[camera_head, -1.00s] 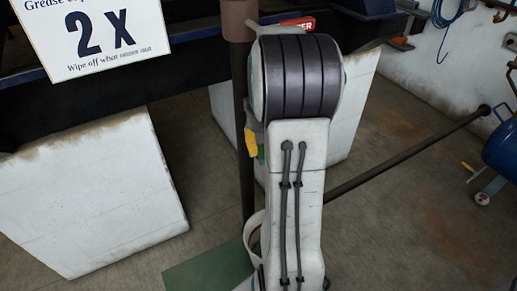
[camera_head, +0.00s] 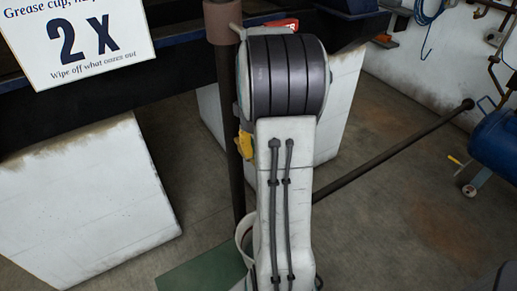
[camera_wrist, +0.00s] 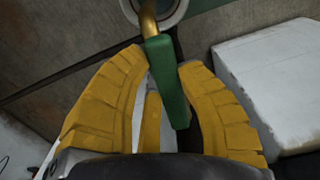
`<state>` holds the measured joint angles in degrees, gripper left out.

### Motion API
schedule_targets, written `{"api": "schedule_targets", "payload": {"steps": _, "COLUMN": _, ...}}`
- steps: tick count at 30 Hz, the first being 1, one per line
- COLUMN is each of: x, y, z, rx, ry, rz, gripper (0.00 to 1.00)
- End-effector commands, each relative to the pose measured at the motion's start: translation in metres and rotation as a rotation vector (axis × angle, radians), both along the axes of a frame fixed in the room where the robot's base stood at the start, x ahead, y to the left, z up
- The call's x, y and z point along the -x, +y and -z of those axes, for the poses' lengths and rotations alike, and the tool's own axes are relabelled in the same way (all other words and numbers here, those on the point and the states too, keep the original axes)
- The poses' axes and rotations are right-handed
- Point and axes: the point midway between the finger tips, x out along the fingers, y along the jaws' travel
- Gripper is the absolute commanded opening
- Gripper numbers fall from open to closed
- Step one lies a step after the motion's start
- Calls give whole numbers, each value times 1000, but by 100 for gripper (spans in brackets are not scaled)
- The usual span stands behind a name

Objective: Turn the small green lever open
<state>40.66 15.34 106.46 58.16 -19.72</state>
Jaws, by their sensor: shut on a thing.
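The small green lever (camera_wrist: 166,80) shows in the wrist view, attached at its upper end to a brass stem (camera_wrist: 148,20). It slants slightly, its free end down and to the right. My gripper (camera_wrist: 163,66) has its yellow ridged fingers on either side of the lever and is shut on it. In the head view my gripper (camera_head: 245,145) is mostly hidden behind my arm, with only a bit of yellow showing beside the dark upright pipe (camera_head: 234,150). The lever is hidden there.
A white sign (camera_head: 75,40) hangs at upper left. Pale blocks stand left (camera_head: 85,195) and behind my arm (camera_head: 340,100). A dark pipe (camera_head: 390,153) slants across the right floor toward a blue tank (camera_head: 498,150). A white bucket (camera_head: 241,240) stands low beside my arm.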

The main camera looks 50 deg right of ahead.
Motion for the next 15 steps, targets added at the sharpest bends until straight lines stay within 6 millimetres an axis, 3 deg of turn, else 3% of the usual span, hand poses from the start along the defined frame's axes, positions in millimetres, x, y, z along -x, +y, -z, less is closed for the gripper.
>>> {"api": "schedule_targets", "payload": {"steps": 10, "x": 1, "y": 1, "z": 1, "rx": -2, "ry": 3, "rz": 1, "gripper": 61}}
{"api": "schedule_targets", "payload": {"steps": 15, "x": 0, "y": 0, "z": 1, "rx": -2, "ry": 2, "rz": 1, "gripper": 61}}
